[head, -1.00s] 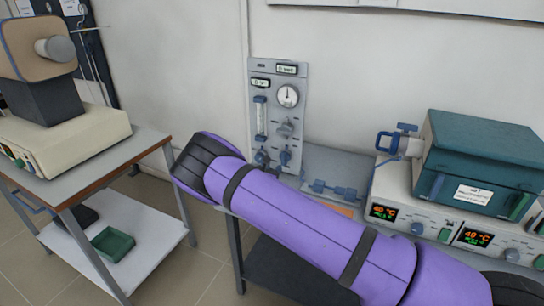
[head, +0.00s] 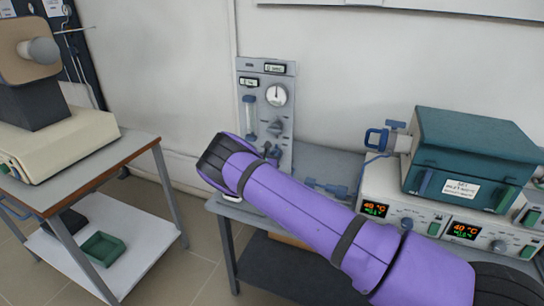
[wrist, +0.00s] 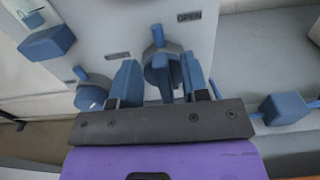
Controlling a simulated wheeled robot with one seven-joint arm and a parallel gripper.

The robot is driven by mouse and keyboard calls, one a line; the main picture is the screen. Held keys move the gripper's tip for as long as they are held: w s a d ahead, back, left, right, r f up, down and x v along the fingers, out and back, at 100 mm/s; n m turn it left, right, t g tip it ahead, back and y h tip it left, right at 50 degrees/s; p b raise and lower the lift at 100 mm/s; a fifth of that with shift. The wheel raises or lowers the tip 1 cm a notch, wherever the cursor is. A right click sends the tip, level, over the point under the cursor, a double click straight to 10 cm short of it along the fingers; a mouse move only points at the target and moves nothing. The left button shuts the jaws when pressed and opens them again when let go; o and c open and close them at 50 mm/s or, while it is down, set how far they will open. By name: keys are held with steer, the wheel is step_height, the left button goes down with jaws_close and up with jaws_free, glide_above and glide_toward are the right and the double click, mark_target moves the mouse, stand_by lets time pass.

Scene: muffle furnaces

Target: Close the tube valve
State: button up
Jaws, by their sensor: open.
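A grey gas panel (head: 284,140) stands against the wall, with a round gauge, a flow tube and knobs. In the wrist view, a valve knob (wrist: 157,42) with a blue upright lever sits on the panel, below and left of an "OPEN" label. My gripper (wrist: 159,64) is open, its two blue fingers on either side of this knob; I cannot tell whether they touch it. A second blue-levered knob (wrist: 90,97) is just left of the left finger. In the head view my arm hides the fingers and part of the panel's lower end.
A blue inline fitting (wrist: 284,108) is right of my gripper, on the bench (head: 335,162). A teal furnace (head: 470,150) with lit displays and a blue-handled tube end (head: 376,138) stands at right. A cart (head: 120,158) with a beige furnace is at left, a floor gap between.

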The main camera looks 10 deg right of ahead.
jaws_close()
steer(key=shift+n, duration=0.4)
steer(key=shift+w+a+f+n, duration=0.25)
steer(key=shift+a+f+n, duration=0.15)
steer(key=shift+n, duration=2.45)
steer(key=shift+w+a+f+n, duration=0.3)
steer(key=shift+f+n, duration=0.15)
steer(key=shift+n, duration=2.45)
steer(key=shift+w+a+f+n, duration=0.2)
steer(key=shift+a+f+n, duration=0.2)
steer(key=shift+n, duration=2.45)
steer(key=shift+f, duration=0.1)
